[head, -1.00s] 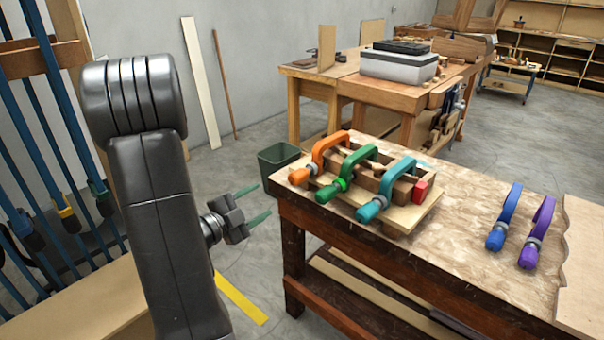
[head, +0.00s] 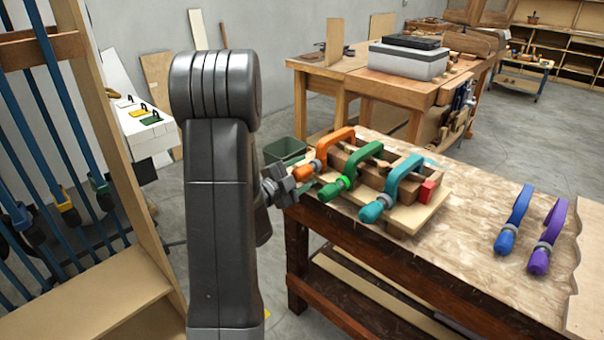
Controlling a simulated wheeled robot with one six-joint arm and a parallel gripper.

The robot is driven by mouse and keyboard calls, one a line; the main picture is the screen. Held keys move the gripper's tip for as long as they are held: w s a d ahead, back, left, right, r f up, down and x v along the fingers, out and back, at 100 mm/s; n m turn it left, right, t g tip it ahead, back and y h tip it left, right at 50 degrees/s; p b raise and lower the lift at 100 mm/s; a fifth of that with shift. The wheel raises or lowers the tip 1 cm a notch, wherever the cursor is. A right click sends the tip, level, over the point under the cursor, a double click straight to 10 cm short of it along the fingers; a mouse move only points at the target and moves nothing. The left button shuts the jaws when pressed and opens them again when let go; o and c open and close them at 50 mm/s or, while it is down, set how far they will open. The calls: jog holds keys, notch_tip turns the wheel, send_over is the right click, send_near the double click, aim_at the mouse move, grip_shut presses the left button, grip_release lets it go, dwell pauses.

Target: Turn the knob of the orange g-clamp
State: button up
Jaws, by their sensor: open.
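The orange g-clamp (head: 336,138) is on a wooden form at the workbench's left corner, its knob (head: 303,172) pointing left toward me. My gripper (head: 297,181) is open, with its fingers at or very near the orange knob. The fingers are small in the picture, and I cannot tell whether they touch the knob or sit around it. My arm hides part of the gripper's wrist. A green g-clamp (head: 362,155) and a teal g-clamp (head: 399,175) stand on the same wooden form, to the right of the orange one.
A blue clamp (head: 513,220) and a purple clamp (head: 547,240) lie on the workbench (head: 460,185) at right. A green bin (head: 285,150) stands on the floor behind the gripper. A rack with blue bar clamps (head: 50,150) is at left. The bench middle is bare.

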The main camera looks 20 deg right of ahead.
jog(key=shift+c, duration=0.3)
jog(key=c, duration=0.9)
jog(key=shift+c, duration=0.2)
jog(key=shift+m, duration=0.3)
